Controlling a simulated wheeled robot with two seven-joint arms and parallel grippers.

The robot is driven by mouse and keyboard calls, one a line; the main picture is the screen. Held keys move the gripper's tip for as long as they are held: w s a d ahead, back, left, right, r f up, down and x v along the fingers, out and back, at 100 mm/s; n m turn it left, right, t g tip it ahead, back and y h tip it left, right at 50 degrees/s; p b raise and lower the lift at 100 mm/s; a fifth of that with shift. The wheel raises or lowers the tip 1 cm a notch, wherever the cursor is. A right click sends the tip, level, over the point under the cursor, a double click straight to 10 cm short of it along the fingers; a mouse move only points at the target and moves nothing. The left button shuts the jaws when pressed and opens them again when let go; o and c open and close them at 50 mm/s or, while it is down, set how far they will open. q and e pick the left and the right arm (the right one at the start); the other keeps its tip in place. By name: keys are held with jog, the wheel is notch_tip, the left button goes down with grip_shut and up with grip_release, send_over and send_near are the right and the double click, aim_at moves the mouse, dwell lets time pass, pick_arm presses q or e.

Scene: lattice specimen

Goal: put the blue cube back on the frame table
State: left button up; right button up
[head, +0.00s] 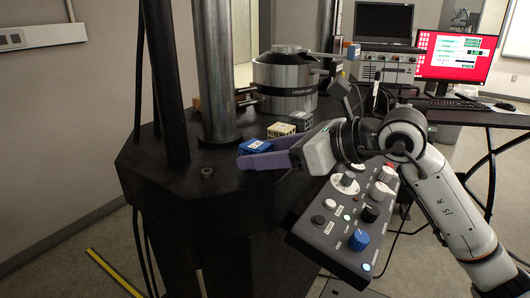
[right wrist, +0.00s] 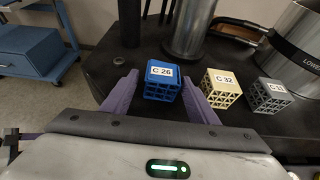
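The blue cube (head: 256,146), a lattice block labelled C 26, is on or just above the black frame table (head: 225,190), near its front right part. In the right wrist view the cube (right wrist: 161,88) lies between the tips of my right gripper's purple fingers (right wrist: 160,95). A narrow gap shows beside the cube, so the fingers look open around it. In the head view my right gripper (head: 265,161) reaches in from the right, its fingers low over the table and partly hiding the cube. Whether the cube's underside touches the table is hidden. My left gripper is not in view.
A cream cube (right wrist: 221,86) labelled C 32 and a grey cube (right wrist: 267,95) stand to the right of the blue one. A steel cylinder (head: 285,80) and a metal column (head: 213,75) rise behind. A control panel (head: 345,220) stands in front, below my right arm.

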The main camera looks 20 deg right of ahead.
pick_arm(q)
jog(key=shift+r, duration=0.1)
pick_arm(e)
jog(key=shift+r, duration=0.3)
pick_arm(q)
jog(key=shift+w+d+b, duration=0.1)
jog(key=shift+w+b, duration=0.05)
jog(key=shift+b, duration=0.2)
pick_arm(e)
jog(key=v, duration=1.2)
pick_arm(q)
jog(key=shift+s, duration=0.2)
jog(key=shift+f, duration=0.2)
